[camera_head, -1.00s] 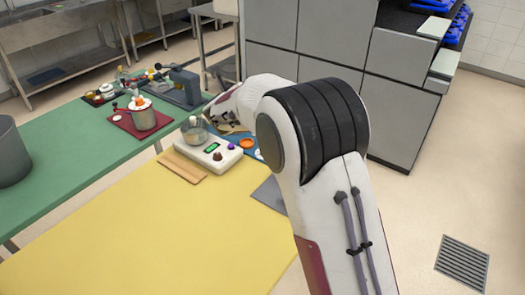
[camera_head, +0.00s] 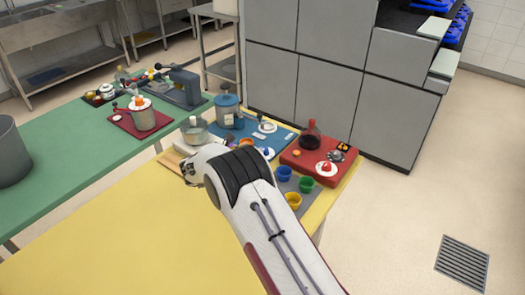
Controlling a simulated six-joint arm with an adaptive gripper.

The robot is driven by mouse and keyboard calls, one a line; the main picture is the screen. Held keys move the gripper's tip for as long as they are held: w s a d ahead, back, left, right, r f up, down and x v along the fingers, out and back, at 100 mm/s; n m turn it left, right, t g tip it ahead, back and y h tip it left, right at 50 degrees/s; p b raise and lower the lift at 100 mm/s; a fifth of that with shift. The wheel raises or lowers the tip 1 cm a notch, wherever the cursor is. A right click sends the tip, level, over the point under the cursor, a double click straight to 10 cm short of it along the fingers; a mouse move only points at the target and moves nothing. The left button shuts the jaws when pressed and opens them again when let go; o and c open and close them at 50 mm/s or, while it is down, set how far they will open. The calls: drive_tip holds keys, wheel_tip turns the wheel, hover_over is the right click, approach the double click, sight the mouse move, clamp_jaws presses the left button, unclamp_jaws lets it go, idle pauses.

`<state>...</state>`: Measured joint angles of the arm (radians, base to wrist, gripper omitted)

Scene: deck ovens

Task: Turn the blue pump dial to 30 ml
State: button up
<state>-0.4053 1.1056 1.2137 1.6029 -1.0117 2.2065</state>
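A blue mat or base (camera_head: 285,136) stands on the yellow table beyond my arm. A blue-grey canister (camera_head: 228,112) stands at its far left. A small white dial with a blue knob (camera_head: 267,152) sits at its near edge, just beyond my arm; its marks are too small to read. My gripper (camera_head: 187,172) is left of the dial and apart from it, over the table by a wooden board. It is small and partly hidden by my wrist, so its opening cannot be told.
A glass bowl (camera_head: 194,130) stands beyond my gripper. A red base (camera_head: 303,157) with a dark flask (camera_head: 312,138) and a red-knobbed dial (camera_head: 326,168) is at the right. Blue (camera_head: 284,173), green (camera_head: 306,185) and yellow (camera_head: 293,200) cups stand nearby. The yellow tabletop (camera_head: 130,235) is clear at left.

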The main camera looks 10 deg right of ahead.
drive_tip(key=shift+s+d+f+m+g, duration=0.1)
drive_tip(key=shift+s+f+m+g, duration=0.2)
drive_tip(key=shift+f, duration=0.3)
drive_tip(key=shift+x, duration=3.9)
drive_tip(key=shift+r, duration=0.15)
drive_tip(key=c, duration=1.1)
